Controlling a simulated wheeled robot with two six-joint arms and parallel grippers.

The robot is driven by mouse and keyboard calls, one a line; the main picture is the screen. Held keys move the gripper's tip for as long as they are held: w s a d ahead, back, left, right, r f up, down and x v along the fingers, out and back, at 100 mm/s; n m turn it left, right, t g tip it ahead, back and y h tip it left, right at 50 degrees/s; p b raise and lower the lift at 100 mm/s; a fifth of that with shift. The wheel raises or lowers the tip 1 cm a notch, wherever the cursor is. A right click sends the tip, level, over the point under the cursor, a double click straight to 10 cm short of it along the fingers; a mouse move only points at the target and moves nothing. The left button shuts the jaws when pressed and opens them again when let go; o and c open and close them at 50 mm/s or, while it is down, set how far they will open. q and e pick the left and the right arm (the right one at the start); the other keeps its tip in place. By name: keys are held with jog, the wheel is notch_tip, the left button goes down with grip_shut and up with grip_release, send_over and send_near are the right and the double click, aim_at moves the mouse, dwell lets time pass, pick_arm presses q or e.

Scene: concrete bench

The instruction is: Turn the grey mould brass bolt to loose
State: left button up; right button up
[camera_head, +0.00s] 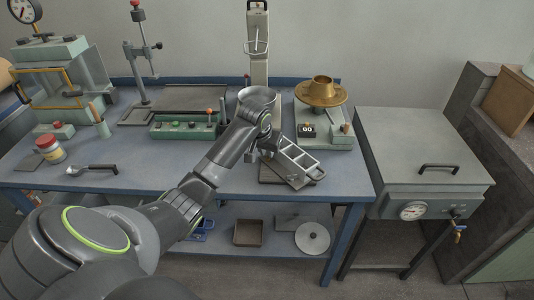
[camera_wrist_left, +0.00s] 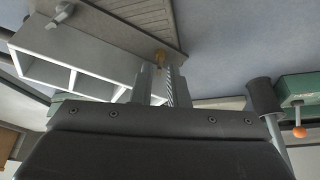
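The grey mould (camera_head: 297,160), a three-compartment metal frame, sits on a dark base plate (camera_head: 272,181) on the blue bench; the wrist view shows it at upper left (camera_wrist_left: 95,62). The small brass bolt (camera_wrist_left: 160,57) is at the mould's end, just beyond my left fingertips; I cannot tell its turned position. My left gripper (camera_head: 266,150) is at the mould's left end, partly hidden by its own wrist. In the wrist view its fingers (camera_wrist_left: 163,76) are apart with a narrow gap, lined up with the bolt. Contact with the bolt is not clear. My right gripper is not in view.
A green device with a brass bowl (camera_head: 320,92) stands behind the mould. A green control box with an orange-tipped lever (camera_head: 183,127) is to the left. The bench front is clear.

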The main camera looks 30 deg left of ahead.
pick_arm(q)
jog(key=shift+x, duration=0.9)
grip_shut()
